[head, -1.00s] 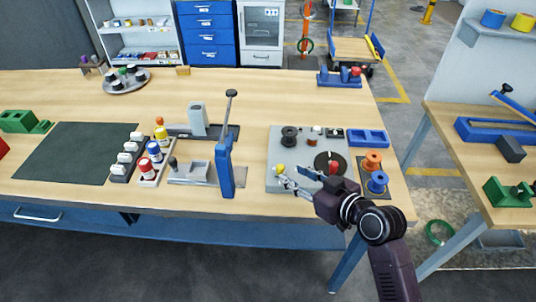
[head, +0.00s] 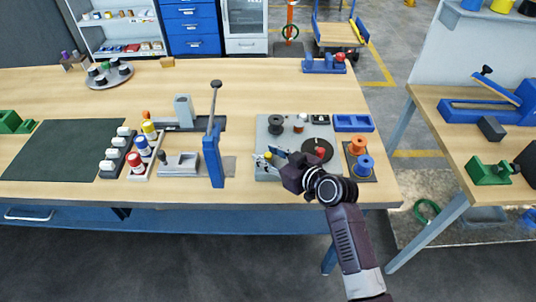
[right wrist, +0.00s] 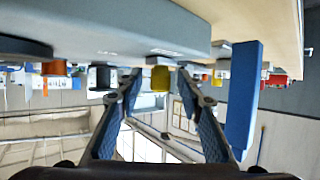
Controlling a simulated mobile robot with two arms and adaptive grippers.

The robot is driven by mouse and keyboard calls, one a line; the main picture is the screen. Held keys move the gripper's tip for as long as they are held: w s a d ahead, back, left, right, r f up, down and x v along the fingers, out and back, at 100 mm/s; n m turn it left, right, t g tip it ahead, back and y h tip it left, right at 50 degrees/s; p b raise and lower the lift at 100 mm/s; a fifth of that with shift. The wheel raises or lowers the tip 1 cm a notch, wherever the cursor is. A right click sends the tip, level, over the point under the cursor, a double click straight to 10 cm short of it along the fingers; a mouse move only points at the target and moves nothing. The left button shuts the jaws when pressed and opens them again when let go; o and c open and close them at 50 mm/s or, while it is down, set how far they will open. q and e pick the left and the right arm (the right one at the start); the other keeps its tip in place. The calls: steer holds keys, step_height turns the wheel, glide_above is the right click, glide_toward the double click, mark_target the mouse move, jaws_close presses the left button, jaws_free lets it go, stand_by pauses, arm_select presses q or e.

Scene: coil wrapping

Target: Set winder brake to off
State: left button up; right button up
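The winder is a grey plate (head: 262,133) near the table's right end in the head view. It carries a black disc with a red knob (head: 320,152), a black spool (head: 276,124) and a small yellow knob (head: 268,155) at its front left corner. I cannot tell for sure which part is the brake. My right gripper (head: 272,160) is at the yellow knob. In the right wrist view, which looks upside down, the yellow knob (right wrist: 160,80) sits between the tips of the open fingers. Contact cannot be told. My left gripper is out of view.
Left of the winder stands a blue upright post with a lever (head: 213,150). Orange and blue spools (head: 361,163) stand close on the right, with a blue tray (head: 353,123) behind them. A second bench (head: 440,125) is further right.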

mark_target(281, 163)
jaws_close()
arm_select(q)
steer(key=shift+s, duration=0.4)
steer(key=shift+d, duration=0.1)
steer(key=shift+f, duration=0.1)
arm_select(e)
steer(key=shift+w+d+b, duration=0.1)
steer(key=shift+d+b, duration=0.3)
steer(key=shift+d, duration=1.4)
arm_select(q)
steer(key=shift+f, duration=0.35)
arm_select(e)
steer(key=shift+c, duration=1.5)
jaws_free()
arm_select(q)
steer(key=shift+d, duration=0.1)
arm_select(e)
steer(key=o, duration=0.3)
steer(key=shift+d, duration=0.15)
